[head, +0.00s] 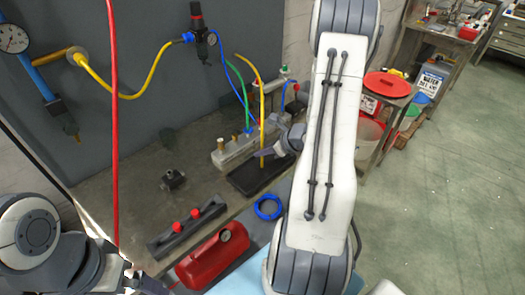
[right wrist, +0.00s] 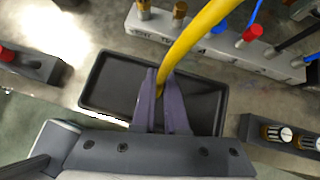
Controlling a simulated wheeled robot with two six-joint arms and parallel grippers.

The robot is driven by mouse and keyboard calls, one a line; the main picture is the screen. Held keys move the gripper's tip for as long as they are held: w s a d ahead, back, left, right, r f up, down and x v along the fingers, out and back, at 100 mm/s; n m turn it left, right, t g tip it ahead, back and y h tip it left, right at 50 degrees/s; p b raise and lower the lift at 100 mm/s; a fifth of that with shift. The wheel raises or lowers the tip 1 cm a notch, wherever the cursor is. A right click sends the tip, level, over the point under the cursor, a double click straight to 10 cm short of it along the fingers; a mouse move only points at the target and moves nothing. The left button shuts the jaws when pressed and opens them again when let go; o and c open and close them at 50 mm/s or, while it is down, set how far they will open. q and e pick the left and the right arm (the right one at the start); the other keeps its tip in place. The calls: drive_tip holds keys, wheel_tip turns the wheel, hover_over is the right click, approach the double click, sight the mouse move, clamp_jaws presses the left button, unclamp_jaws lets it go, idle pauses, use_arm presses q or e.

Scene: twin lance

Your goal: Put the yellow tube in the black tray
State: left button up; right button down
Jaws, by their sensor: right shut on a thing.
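The yellow tube (head: 262,100) hangs down in front of the wall, its lower end over the black tray (head: 240,186). My right gripper (head: 264,153) is shut on the tube near its lower end. In the right wrist view the tube (right wrist: 202,32) runs down between the two purple-grey fingers (right wrist: 162,100), above the black tray (right wrist: 104,82). The fingers hide the tube's end, and I cannot tell whether it touches the tray floor. My left gripper (head: 148,286) is only partly in view at the bottom left; its opening is unclear.
A grey manifold block (head: 236,148) with coloured fittings stands just behind the tray. A blue hose coil (head: 268,207), a red cylinder (head: 213,256) and a dark rail with red knobs (head: 187,229) lie nearer. A red hose (head: 114,120) hangs at left. My right arm covers the centre.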

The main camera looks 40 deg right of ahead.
drive_tip(key=shift+f, duration=0.2)
drive_tip(key=c, duration=1)
unclamp_jaws()
drive_tip(key=shift+o, duration=0.2)
drive_tip(key=shift+r, duration=0.1)
